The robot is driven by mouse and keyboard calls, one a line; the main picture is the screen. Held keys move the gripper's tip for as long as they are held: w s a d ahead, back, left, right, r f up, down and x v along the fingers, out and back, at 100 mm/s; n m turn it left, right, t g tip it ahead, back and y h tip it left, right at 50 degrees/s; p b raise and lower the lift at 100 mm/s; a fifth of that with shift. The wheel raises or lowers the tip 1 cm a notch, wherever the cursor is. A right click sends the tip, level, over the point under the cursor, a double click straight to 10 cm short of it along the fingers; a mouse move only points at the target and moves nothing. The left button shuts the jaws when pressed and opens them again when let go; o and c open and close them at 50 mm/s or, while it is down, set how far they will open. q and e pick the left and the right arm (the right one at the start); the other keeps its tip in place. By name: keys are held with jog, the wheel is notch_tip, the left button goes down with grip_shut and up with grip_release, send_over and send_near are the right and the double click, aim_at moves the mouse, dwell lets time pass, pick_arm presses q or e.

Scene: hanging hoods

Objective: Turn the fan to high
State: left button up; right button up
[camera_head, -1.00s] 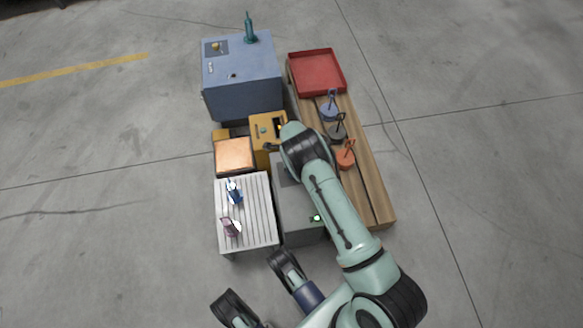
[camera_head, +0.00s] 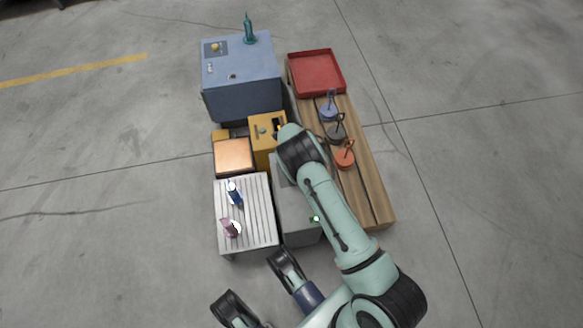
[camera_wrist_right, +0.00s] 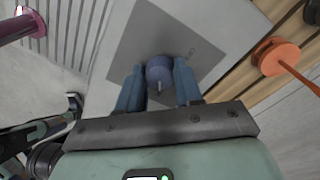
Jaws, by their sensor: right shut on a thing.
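The grey box (camera_head: 290,210) stands in the middle front of the group in the head view, partly covered by my right arm. In the right wrist view a blue-grey round knob (camera_wrist_right: 160,68) with a small pale mark sits on a dark grey panel (camera_wrist_right: 135,38) on its top. My right gripper (camera_wrist_right: 159,80) is shut on the knob, one blue finger on each side. In the head view the hand and knob are hidden under my arm. No label for the fan or its settings can be read.
A slatted light table (camera_head: 262,215) with two small items adjoins the box on the left. A wooden bench (camera_head: 367,190) with a red tray (camera_head: 318,70) and several discs with upright handles, including an orange one (camera_head: 345,159), is on the right. Yellow (camera_head: 262,145) and blue (camera_head: 243,97) boxes stand behind.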

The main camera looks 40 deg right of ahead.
dwell(0.4)
jog(key=o, duration=1)
pick_arm(q)
jog(key=w+d+r+t+p, duration=0.1)
jog(key=w+r+t+p, duration=0.1)
jog(key=w+r+p, duration=0.2)
jog(key=w, duration=0.3)
jog(key=shift+w+r+m+t, duration=0.3)
jog(key=shift+w+r+t, duration=0.05)
jog(key=shift+w+t, duration=0.05)
pick_arm(e)
jog(key=r, duration=1.3)
jog(key=shift+w+d+r, duration=0.1)
jog(key=shift+d+r, duration=0.1)
jog(key=shift+d, duration=0.1)
